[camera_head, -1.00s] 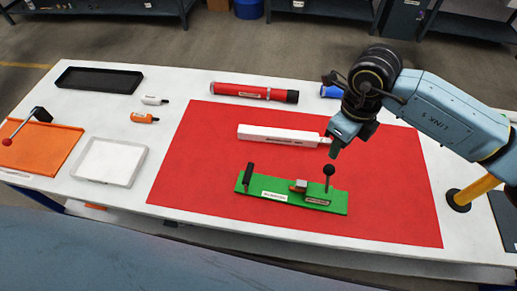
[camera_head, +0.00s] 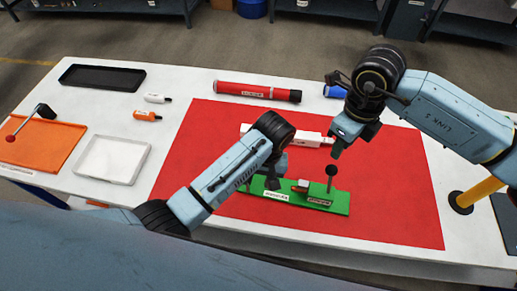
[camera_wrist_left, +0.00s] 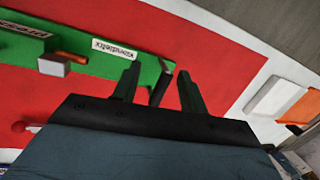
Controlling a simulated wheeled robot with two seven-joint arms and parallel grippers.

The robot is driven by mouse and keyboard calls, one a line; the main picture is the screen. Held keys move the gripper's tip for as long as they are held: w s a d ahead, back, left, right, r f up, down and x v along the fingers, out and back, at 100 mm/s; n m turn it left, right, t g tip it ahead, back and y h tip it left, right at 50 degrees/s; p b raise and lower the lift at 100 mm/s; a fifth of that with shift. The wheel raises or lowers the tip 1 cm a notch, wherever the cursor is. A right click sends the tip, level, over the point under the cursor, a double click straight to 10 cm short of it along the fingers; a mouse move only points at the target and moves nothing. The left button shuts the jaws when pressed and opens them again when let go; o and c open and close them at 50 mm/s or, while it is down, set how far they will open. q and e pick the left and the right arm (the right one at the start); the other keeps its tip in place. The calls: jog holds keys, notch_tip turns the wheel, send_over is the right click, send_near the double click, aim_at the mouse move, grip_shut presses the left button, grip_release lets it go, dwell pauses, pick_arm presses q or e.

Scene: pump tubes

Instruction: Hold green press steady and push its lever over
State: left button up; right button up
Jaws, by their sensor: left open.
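The green press (camera_head: 340,207) lies on the red mat (camera_head: 405,215); its lever with a black ball knob (camera_head: 331,171) stands upright near the right end. My left gripper (camera_head: 273,182) is above the press's left end and hides the handle there in the head view. In the left wrist view my left gripper (camera_wrist_left: 158,80) is open, with the press's black upright handle (camera_wrist_left: 161,86) showing between its fingers; contact cannot be told. My right gripper (camera_head: 336,151) points down just above the ball knob; its finger opening is unclear.
A white bar-shaped tool (camera_head: 310,138) lies behind the press, partly hidden by my left arm. A red tube (camera_head: 250,91) and a blue item (camera_head: 334,91) lie farther back. A white tray (camera_head: 110,160) and an orange press (camera_head: 45,145) are at left.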

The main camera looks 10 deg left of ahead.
pick_arm(q)
jog(key=w+r+m+t, duration=0.2)
jog(key=w+r, duration=0.3)
jog(key=r, duration=0.1)
jog(key=a+f, duration=0.1)
jog(key=f, duration=0.3)
jog(key=a+f, duration=0.1)
jog(key=f, duration=0.3)
jog(key=a+f, duration=0.1)
jog(key=f, duration=0.3)
jog(key=shift+s+a+f, duration=0.2)
jog(key=shift+f, duration=0.15)
jog(key=shift+c, duration=0.3)
grip_shut()
pick_arm(e)
jog(key=shift+c, duration=0.5)
